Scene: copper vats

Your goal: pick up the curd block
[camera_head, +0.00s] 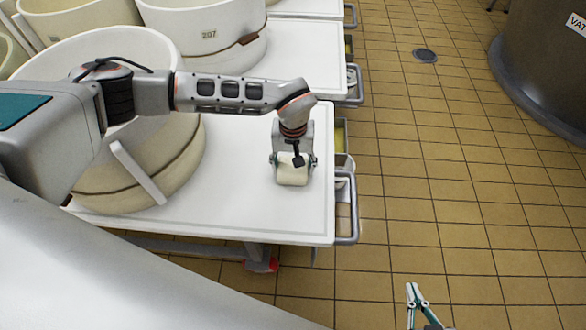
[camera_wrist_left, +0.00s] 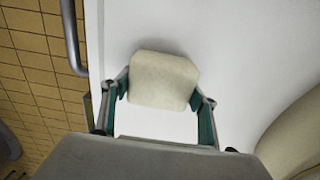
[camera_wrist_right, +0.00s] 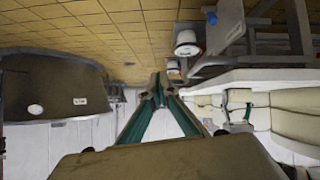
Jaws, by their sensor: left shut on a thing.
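The curd block (camera_head: 292,174) is a cream-white block with rounded edges near the right end of the white table. My left gripper (camera_head: 293,163) reaches down over it from above. In the left wrist view the curd block (camera_wrist_left: 163,80) sits between the two teal fingers of my left gripper (camera_wrist_left: 160,92), which are shut on its sides. I cannot tell whether the block touches the table or is lifted. My right gripper (camera_head: 412,290) is over the floor at the lower right. In the right wrist view the fingertips of my right gripper (camera_wrist_right: 157,88) meet with nothing between them.
The white table (camera_head: 230,215) has a metal handle (camera_head: 347,215) along its right edge. A large cream mould (camera_head: 185,165) stands on its left, and another marked 207 (camera_head: 225,40) stands behind. A dark vat (camera_head: 545,70) is at the upper right.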

